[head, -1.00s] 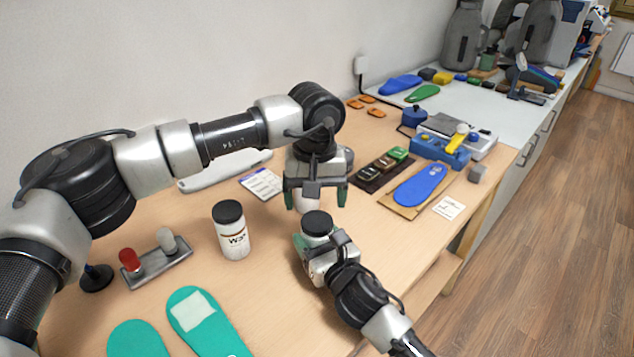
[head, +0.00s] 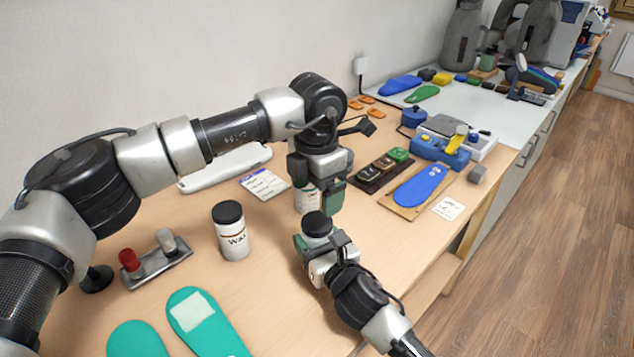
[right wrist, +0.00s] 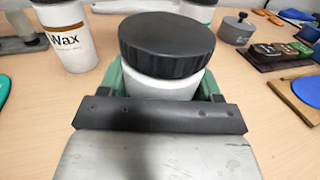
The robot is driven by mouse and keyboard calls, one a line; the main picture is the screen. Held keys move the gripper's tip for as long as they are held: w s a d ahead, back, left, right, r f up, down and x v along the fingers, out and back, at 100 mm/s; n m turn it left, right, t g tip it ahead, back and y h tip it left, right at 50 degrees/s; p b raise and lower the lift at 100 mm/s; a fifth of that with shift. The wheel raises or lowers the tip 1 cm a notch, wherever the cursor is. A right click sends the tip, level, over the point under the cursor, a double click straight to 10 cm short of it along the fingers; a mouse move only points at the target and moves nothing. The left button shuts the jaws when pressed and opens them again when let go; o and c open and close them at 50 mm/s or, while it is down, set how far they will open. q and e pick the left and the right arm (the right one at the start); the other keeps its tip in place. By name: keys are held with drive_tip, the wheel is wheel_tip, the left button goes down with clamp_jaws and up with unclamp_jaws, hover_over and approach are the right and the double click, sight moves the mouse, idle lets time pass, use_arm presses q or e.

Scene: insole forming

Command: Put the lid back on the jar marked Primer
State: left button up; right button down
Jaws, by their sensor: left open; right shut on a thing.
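A black ribbed lid (right wrist: 166,42) sits on that held jar and also shows in the head view (head: 318,222). The labels of these two jars are not readable, so I cannot tell which is Primer.
A black-lidded jar marked Wax (head: 233,238) stands to the left. A small rack (head: 157,262) with a red-topped piece is farther left. Teal insoles (head: 205,320) lie in front. A blue insole (head: 420,186) on a board and a block tray (head: 379,170) are at the right.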

sight(317, 221)
use_arm(q)
drive_tip(key=n, duration=0.6)
drive_tip(key=shift+r+n, duration=0.2)
drive_tip(key=shift+n, duration=0.1)
drive_tip(key=n, duration=0.4)
drive_tip(key=shift+r, duration=0.1)
drive_tip(key=n, duration=0.4)
drive_tip(key=shift+r, duration=0.1)
drive_tip(key=n, duration=0.5)
drive_tip(key=shift+w+r, duration=0.1)
drive_tip(key=shift+r, duration=0.05)
drive_tip(key=shift+f, duration=4)
